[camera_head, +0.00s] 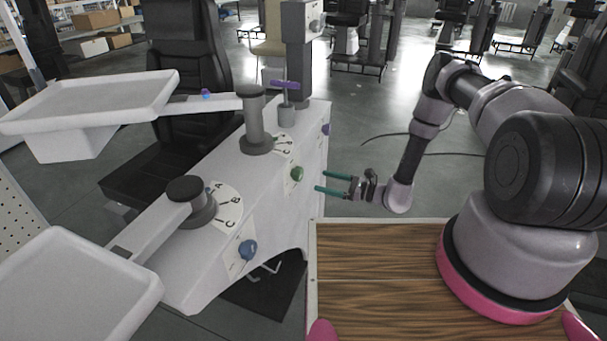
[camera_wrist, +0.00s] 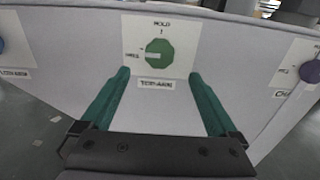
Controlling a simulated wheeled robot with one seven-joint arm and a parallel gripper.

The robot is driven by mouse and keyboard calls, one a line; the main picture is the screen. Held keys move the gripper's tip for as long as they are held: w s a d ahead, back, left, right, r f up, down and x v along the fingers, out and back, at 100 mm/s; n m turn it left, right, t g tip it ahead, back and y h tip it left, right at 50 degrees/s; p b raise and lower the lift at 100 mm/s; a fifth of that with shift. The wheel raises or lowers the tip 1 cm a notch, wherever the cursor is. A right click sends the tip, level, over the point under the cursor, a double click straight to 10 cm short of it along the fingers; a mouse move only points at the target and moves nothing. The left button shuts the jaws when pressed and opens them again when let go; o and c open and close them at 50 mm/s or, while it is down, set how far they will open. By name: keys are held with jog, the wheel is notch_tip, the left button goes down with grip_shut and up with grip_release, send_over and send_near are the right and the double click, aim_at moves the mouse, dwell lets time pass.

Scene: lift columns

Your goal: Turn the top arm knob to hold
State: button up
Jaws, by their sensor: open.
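The green knob (camera_head: 296,173) sits on the side face of the white column unit. In the wrist view the green knob (camera_wrist: 159,52) is on a white label plate, with HOLD above it and a blurred word, perhaps FREE, at its left. Its pale pointer bar lies to the left, toward that word. The plate's lower text is blurred and seems to end in ARM. My gripper (camera_head: 319,181) is open, its green fingers pointing at the knob with a gap before it. In the wrist view my gripper (camera_wrist: 159,74) has one finger on each side, slightly below the knob.
A blue knob (camera_head: 248,249) and a purple knob (camera_head: 326,129) flank the green one. White trays (camera_head: 90,95) on swing arms extend left. A wood-topped table (camera_head: 380,275) stands below my arm. Chairs and shelves stand behind.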

aim_at(301, 176)
jog(key=x, duration=0.8)
jog(key=shift+w+a, duration=0.15)
jog(key=shift+a, duration=0.25)
jog(key=c, duration=1.3)
